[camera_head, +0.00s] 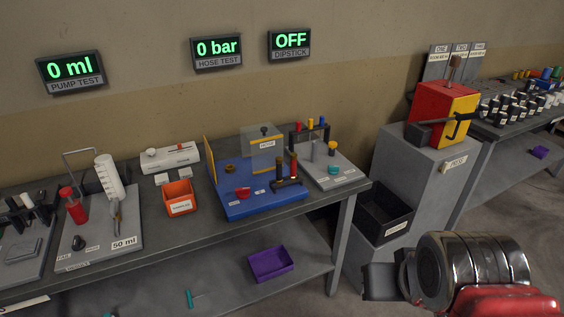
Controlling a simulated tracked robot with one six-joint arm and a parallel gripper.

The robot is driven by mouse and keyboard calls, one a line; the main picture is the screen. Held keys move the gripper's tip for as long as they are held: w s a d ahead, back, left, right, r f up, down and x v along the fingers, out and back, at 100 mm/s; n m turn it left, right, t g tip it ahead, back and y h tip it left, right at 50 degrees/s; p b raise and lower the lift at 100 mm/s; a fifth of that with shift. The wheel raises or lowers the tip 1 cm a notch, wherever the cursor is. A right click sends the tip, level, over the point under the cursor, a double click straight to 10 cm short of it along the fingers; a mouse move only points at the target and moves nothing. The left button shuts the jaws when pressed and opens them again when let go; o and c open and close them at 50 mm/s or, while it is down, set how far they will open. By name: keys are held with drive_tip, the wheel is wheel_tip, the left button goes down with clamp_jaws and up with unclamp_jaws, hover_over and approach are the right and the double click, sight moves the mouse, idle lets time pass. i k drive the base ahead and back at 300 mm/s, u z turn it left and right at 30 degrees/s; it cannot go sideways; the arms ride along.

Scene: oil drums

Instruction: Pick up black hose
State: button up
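I cannot pick out a black hose for certain. The blue test station (250,207) on the bench carries a clear guard box and a dark upright fitting with brown tops (288,172). My arm shows at the lower right, with a shiny metal wrist. The dark block at its left end appears to be my gripper (382,281), in front of the grey pedestal and well away from the bench-top items. Its fingers cannot be made out, and I see nothing held in it.
The long grey bench (215,258) holds an orange bin (179,197), a pump test board (98,240) and a grey board with coloured pegs (330,171). A red and yellow machine (443,112) stands on a pedestal. A black bin (384,215) is below. Another bench (508,133) is crowded.

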sight(278, 160)
drive_tip(key=u, duration=0.2)
drive_tip(key=i, duration=0.75)
drive_tip(key=u, duration=0.9)
drive_tip(key=i, duration=0.7)
drive_tip(key=u, duration=0.4)
